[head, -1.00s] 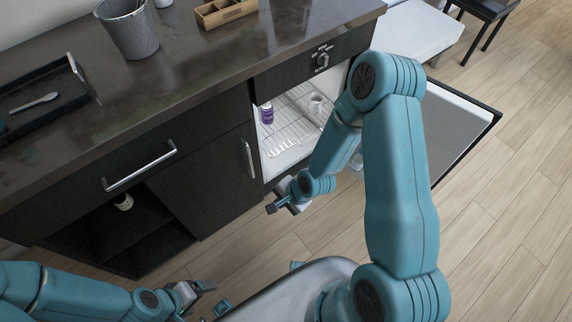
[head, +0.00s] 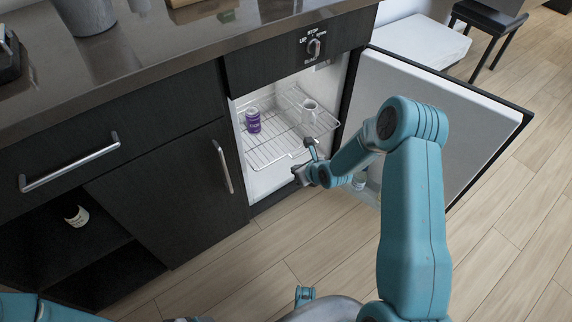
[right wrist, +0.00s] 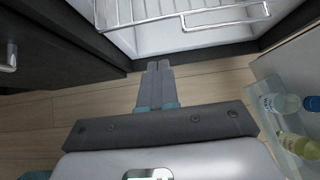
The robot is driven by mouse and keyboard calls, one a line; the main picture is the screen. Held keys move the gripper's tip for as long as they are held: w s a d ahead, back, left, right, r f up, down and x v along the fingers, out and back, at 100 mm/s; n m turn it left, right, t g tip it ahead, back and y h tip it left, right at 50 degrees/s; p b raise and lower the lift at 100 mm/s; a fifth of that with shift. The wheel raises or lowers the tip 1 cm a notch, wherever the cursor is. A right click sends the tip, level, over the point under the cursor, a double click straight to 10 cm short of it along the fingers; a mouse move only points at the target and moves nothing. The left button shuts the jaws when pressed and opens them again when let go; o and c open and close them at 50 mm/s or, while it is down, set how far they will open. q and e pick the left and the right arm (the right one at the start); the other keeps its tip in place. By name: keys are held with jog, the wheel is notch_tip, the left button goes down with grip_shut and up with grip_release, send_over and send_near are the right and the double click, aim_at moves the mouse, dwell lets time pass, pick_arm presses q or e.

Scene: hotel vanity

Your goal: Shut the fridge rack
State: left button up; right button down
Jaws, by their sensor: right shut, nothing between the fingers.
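The fridge rack (head: 268,150) is a wire shelf inside the open fridge, with a purple can (head: 253,120) and a clear glass (head: 309,111) on it. Its front rail also crosses the top of the right wrist view (right wrist: 225,20). I cannot tell exactly how far it is pulled out. My right gripper (head: 299,173) is in front of the fridge opening, near the rack's front edge. In the right wrist view its fingers (right wrist: 158,66) are shut and empty, apart from the rail in the picture.
The fridge door (head: 440,100) stands wide open on the right, with bottles (right wrist: 285,103) in its shelf. A dark cabinet with a handle (head: 222,167) is left of the fridge. The counter (head: 170,45) overhangs above. Wooden floor lies clear in front.

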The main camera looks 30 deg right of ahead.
jog(key=w+f+b, duration=0.2)
jog(key=w+f, duration=0.1)
jog(key=w, duration=0.4)
jog(key=shift+a, duration=0.25)
jog(key=shift+w+a, duration=0.1)
jog(key=shift+w, duration=0.05)
